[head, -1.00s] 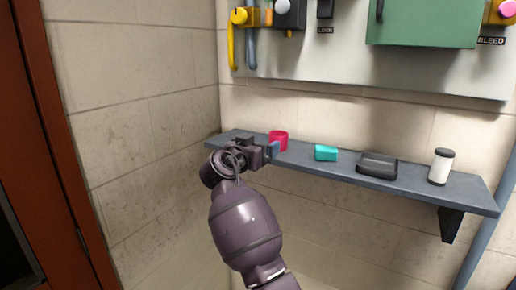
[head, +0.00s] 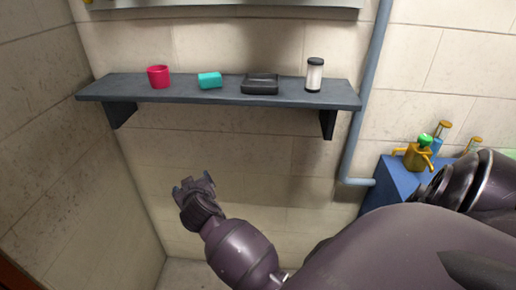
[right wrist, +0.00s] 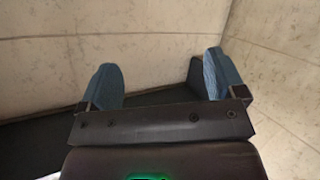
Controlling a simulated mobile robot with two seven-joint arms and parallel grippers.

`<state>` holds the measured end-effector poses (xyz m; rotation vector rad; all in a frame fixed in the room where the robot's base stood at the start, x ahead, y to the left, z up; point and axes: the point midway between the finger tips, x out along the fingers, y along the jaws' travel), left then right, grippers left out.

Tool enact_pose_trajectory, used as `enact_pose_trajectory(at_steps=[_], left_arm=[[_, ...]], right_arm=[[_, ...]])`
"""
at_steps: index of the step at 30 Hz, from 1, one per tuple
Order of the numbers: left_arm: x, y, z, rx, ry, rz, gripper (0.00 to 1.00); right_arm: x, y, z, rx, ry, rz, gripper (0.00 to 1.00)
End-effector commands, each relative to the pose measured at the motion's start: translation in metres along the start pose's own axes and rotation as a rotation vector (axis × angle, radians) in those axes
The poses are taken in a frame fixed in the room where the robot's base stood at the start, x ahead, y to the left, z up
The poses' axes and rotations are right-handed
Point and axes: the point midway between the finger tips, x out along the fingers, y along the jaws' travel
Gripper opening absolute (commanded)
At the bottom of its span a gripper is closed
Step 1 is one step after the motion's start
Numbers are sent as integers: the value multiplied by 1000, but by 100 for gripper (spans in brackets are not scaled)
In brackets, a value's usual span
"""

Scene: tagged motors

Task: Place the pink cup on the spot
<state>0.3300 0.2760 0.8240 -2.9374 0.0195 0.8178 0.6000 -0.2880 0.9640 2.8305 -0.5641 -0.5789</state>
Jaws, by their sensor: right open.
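The pink cup (head: 158,77) stands upright near the left end of the grey wall shelf (head: 130,92) in the head view. My right gripper (head: 187,186) appears below the shelf in the head view, well apart from the cup. The right wrist view shows its two blue fingers (right wrist: 160,80) wide apart with nothing between them, facing bare wall. No marked spot can be made out; the shelf surface under the cup is hidden. My left gripper is not in view.
Right of the cup on the shelf are a teal block (head: 209,80), a black case (head: 260,84) and a white canister (head: 314,75). A grey pipe (head: 366,90) runs beside the shelf. A blue cabinet (head: 391,182) at right holds a yellow can (head: 414,157) and bottles.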

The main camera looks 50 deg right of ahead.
Motion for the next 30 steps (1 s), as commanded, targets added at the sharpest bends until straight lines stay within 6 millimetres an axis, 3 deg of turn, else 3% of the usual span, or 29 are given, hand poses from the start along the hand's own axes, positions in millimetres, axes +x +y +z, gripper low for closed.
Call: enact_pose_trajectory(at_steps=[1,6,12,15,22,30], left_arm=[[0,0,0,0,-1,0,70],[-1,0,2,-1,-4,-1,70],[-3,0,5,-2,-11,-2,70],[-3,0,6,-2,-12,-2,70],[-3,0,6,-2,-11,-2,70],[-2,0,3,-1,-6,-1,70]], right_arm=[[-9,3,29,-18,-22,-37,89],[-46,10,103,-50,-65,-168,89],[-104,21,176,-52,-101,-299,89],[-135,28,203,-39,-112,-349,89],[-182,39,235,-11,-123,-409,89],[-190,41,239,-3,-122,-418,89]])
